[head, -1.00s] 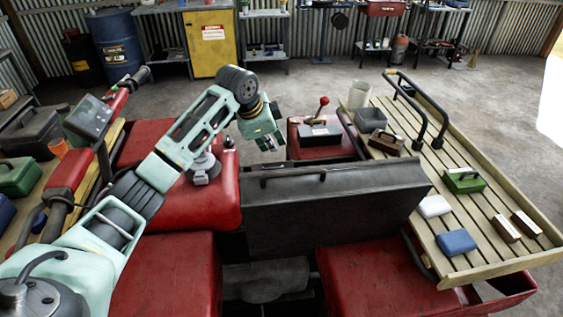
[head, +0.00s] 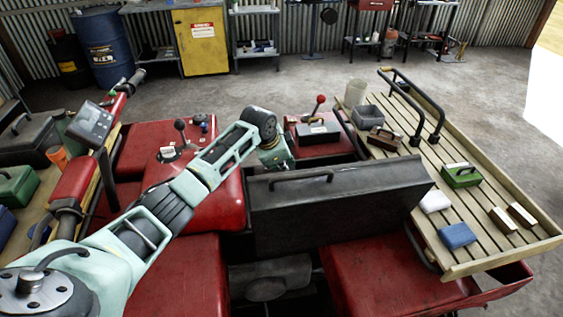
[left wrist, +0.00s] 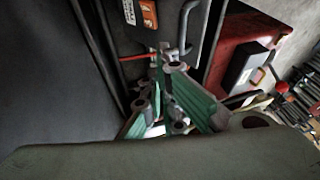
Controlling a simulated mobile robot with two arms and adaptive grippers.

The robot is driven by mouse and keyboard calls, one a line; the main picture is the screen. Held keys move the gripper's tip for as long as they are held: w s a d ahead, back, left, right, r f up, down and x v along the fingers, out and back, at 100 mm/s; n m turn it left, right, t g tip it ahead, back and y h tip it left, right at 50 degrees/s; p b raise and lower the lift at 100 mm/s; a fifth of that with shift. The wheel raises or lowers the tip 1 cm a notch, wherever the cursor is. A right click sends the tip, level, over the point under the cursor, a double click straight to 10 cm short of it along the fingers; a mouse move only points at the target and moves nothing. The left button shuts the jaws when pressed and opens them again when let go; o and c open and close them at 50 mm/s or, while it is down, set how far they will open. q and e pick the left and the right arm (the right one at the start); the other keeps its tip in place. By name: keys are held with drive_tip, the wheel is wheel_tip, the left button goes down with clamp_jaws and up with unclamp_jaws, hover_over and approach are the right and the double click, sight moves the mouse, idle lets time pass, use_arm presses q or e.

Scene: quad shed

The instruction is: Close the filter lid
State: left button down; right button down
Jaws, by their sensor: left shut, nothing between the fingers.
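The filter lid (head: 340,212) is a large black panel with a bar handle (head: 301,176) along its top edge. It stands raised and tilted between the red fenders in the head view. My left gripper (head: 278,163) is at the far side of the lid, near its top left edge. Its fingertips are hidden behind the lid in the head view. In the left wrist view the green fingers (left wrist: 172,108) are shut and empty. I cannot tell whether they touch the lid. My right gripper is not in view.
A red-knobbed lever (head: 318,103) and a small grey-topped case (head: 318,131) stand behind the lid. A wooden slatted rack (head: 478,222) with boxes and black bars is at the right. Red bodywork (head: 185,275) lies in front at the left.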

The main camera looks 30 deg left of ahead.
use_arm(q)
drive_tip(key=shift+w+a+f, duration=0.45)
drive_tip(key=shift+w+f, duration=0.15)
drive_tip(key=shift+w+a+f, duration=0.4)
drive_tip(key=shift+w+f, duration=0.15)
drive_tip(key=shift+f, duration=0.05)
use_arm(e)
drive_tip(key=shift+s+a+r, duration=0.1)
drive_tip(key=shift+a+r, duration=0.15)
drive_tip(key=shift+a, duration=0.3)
